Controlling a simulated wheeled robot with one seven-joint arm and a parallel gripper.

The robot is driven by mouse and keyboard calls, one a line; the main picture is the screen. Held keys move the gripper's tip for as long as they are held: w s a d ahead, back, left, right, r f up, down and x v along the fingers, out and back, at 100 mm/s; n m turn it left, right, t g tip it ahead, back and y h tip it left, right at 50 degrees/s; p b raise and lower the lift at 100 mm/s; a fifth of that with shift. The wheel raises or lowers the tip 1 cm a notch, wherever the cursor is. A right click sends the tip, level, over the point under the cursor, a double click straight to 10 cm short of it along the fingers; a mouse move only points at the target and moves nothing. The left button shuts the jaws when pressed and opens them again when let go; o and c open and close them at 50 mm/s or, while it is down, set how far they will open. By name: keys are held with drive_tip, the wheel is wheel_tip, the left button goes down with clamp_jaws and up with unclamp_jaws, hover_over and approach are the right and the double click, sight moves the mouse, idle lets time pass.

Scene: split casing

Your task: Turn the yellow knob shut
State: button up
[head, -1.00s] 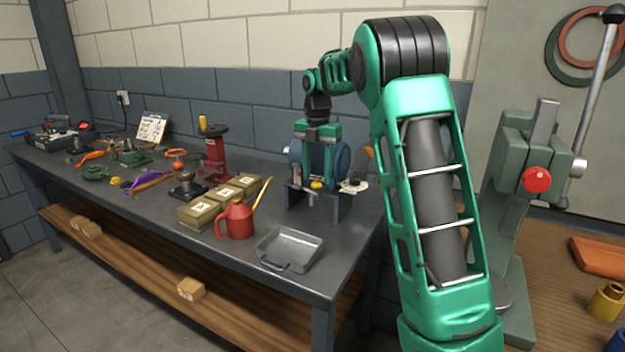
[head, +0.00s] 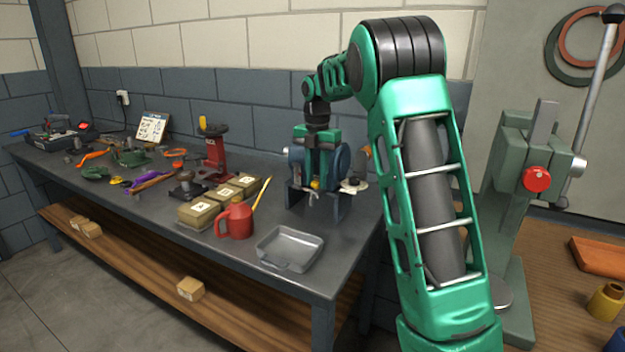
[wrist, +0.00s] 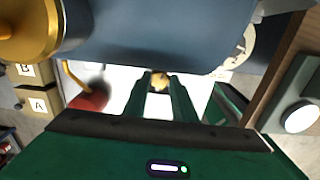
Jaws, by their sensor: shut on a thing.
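The yellow knob (head: 315,184) sits low on the front of the blue casing (head: 342,160), which rests in a dark stand on the bench. My gripper (head: 315,178) reaches down in front of the casing, its fingers on the knob. In the wrist view the knob (wrist: 160,82) shows between the two fingertips (wrist: 160,80), shut on it. The casing (wrist: 165,35) fills the top of that view. The fingers hide part of the knob, and its turn angle cannot be told.
A grey tray (head: 290,249), a red watering can (head: 236,222) and labelled boxes (head: 200,214) stand on the bench (head: 330,265) in front and left of the casing. A brass-coloured round part (wrist: 28,30) is close at upper left in the wrist view. A green press (head: 515,190) stands right.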

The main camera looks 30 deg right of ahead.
sight(317, 181)
drive_tip(key=shift+d+m, duration=0.15)
drive_tip(key=shift+m, duration=1.3)
drive_tip(key=shift+d+m, duration=0.15)
drive_tip(key=shift+m, duration=1.3)
drive_tip(key=o, duration=1)
drive_tip(key=shift+r, duration=0.1)
drive_tip(key=shift+o, duration=0.2)
drive_tip(key=shift+a, duration=0.1)
drive_tip(key=shift+w+r, duration=0.1)
drive_tip(key=shift+r, duration=3.8)
